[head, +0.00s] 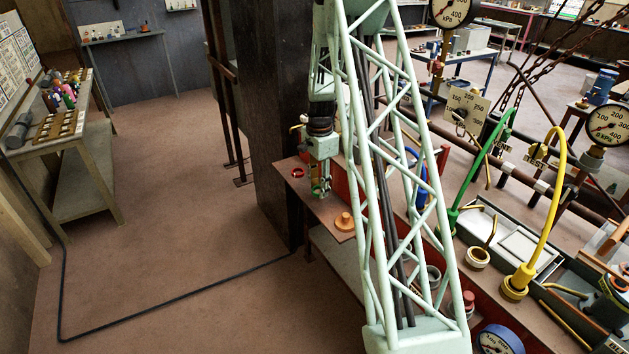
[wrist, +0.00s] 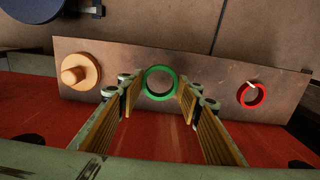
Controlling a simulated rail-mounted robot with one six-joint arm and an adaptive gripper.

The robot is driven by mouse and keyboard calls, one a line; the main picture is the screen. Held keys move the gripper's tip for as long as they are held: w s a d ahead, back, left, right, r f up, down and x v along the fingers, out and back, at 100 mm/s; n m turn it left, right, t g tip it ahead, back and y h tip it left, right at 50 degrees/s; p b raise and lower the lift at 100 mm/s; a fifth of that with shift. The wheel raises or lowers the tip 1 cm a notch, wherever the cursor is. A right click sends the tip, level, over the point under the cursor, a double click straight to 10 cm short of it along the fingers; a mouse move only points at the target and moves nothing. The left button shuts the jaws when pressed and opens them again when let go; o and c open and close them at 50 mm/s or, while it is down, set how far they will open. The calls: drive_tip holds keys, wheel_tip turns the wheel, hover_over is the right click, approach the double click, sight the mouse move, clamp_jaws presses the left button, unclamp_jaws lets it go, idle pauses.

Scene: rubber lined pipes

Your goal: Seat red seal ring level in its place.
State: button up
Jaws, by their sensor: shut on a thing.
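The red seal ring (wrist: 264,98) lies on a brown plate (wrist: 215,75) at its right end in the wrist view, with a small pale mark on its upper rim. In the head view the red ring (head: 298,172) is left of my gripper (head: 320,188). In the wrist view my gripper (wrist: 160,90) is shut on a green ring (wrist: 147,74), apart from the red ring. The green ring is at the middle of the plate; whether it touches the plate cannot be told. The red ring's place cannot be made out.
An orange stepped knob (wrist: 80,72) stands on the plate's left end in the wrist view; it also shows in the head view (head: 344,222). A dark column (head: 270,110) rises behind the plate. Green (head: 487,165) and yellow (head: 545,225) hoses stand right. Open floor lies left.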

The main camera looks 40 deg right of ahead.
drive_tip(key=s+a, duration=0.1)
drive_tip(key=s, duration=0.3)
drive_tip(key=s+a, duration=0.1)
drive_tip(key=s, duration=0.2)
drive_tip(key=shift+a+r, duration=0.3)
drive_tip(key=shift+r, duration=0.05)
idle(0.4)
